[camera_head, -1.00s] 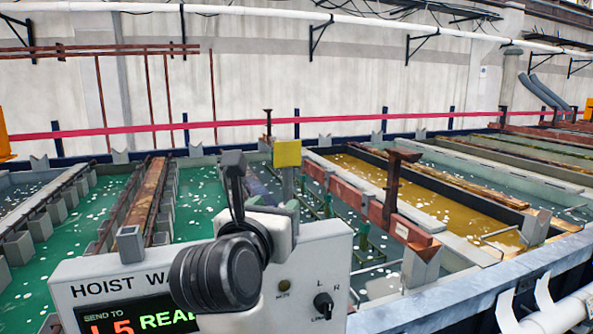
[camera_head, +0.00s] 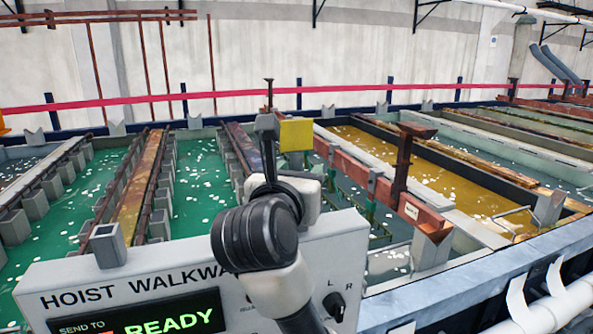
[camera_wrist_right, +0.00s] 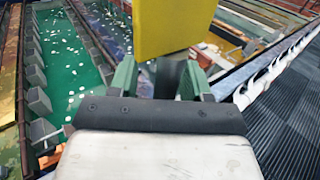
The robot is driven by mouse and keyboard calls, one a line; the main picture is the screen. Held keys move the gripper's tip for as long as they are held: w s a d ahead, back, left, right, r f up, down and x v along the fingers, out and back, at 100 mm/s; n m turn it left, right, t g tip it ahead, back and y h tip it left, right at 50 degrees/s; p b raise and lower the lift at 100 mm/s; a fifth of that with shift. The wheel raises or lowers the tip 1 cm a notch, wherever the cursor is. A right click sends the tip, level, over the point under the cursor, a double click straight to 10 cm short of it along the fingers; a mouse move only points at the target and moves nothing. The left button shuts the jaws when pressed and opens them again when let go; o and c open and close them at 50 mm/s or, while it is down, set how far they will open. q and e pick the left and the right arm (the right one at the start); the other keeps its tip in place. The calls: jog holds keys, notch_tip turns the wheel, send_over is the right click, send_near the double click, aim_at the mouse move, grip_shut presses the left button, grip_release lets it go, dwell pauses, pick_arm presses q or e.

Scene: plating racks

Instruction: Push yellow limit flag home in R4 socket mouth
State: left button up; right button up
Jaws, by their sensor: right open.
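The yellow limit flag (camera_head: 296,135) stands upright above the console, just beyond my right wrist. In the right wrist view its plate (camera_wrist_right: 172,25) fills the top middle, and a dark blurred stem shows below it. My right gripper (camera_wrist_right: 160,78) is open, with green-padded fingers on either side of the stem. In the head view the gripper (camera_head: 298,172) is just below the flag, its fingers mostly hidden by my wrist. The socket mouth below the flag is hidden, so I cannot tell how deep the flag sits. My left gripper is not in view.
The hoist walkway console (camera_head: 190,280) is in front, its display reading READY. A grey square socket (camera_head: 109,245) stands at its left end. Green tanks (camera_head: 200,190) and a yellow tank (camera_head: 440,180) lie beyond. A blue-grey rail (camera_head: 480,275) runs along the right.

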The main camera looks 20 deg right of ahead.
jog(key=shift+s+a, duration=0.1)
jog(key=shift+s, duration=0.2)
jog(key=shift+c, duration=0.6)
jog(key=shift+s+a+r, duration=0.1)
jog(key=shift+s+r, duration=0.05)
jog(key=shift+s, duration=0.15)
jog(key=c, duration=0.5)
jog(key=shift+w, duration=0.1)
jog(key=shift+c, duration=1)
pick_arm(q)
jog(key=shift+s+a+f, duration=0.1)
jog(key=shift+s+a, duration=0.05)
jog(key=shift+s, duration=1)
pick_arm(e)
grip_shut()
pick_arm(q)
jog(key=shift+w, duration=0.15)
